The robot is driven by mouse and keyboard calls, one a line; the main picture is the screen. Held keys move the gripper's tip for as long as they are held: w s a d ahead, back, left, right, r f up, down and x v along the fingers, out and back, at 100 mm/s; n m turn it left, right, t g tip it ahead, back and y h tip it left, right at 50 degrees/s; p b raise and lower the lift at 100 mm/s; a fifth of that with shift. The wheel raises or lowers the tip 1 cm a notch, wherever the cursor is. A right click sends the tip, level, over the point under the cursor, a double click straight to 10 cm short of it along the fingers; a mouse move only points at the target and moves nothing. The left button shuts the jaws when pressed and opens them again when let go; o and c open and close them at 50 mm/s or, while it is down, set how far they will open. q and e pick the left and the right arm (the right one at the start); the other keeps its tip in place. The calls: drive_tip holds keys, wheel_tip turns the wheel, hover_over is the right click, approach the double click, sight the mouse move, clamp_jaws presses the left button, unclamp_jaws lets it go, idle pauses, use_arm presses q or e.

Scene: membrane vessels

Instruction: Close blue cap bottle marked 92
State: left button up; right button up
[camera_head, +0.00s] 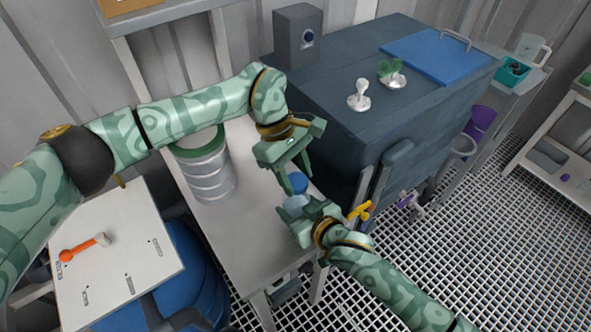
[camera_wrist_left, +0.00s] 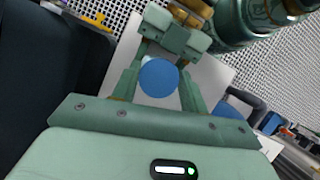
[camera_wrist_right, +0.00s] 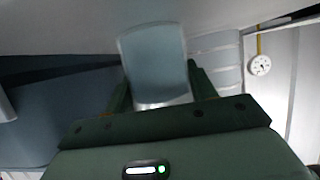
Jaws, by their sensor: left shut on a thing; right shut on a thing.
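The bottle (camera_head: 292,203) stands on the bench, with a pale blue translucent body and a blue cap (camera_head: 298,182) on top. My left gripper (camera_head: 294,180) reaches down from above and is shut on the cap; the round cap (camera_wrist_left: 159,77) sits between its fingers in the left wrist view. My right gripper (camera_head: 303,216) comes in low from the front right and is shut on the bottle's body. The body (camera_wrist_right: 155,65) fills the space between its fingers in the right wrist view. The number 92 cannot be read, and the thread under the cap is hidden.
A ribbed metal canister (camera_head: 207,178) with a green rim stands on the grey bench (camera_head: 240,235) left of the bottle. A large dark tank (camera_head: 340,110) stands close behind on the right. A white board (camera_head: 120,260) with an orange tool (camera_head: 84,247) is at the lower left.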

sight(296, 178)
idle(0.5)
use_arm(q)
drive_tip(key=shift+f, duration=0.9)
drive_tip(key=shift+f, duration=0.5)
drive_tip(key=m+y, duration=0.1)
drive_tip(key=m, duration=0.1)
drive_tip(key=m+g+y, duration=0.1)
drive_tip(key=m, duration=0.2)
drive_tip(key=shift+d+m, duration=0.1)
drive_tip(key=shift+m, duration=0.2)
drive_tip(key=m, duration=0.2)
drive_tip(key=m+y, duration=0.1)
drive_tip(key=m, duration=0.1)
drive_tip(key=shift+f+m+g+y, duration=0.1)
drive_tip(key=shift+m+g+y, duration=0.2)
drive_tip(key=shift+g, duration=0.1)
drive_tip(key=o, duration=0.9)
drive_tip(key=shift+o, duration=0.2)
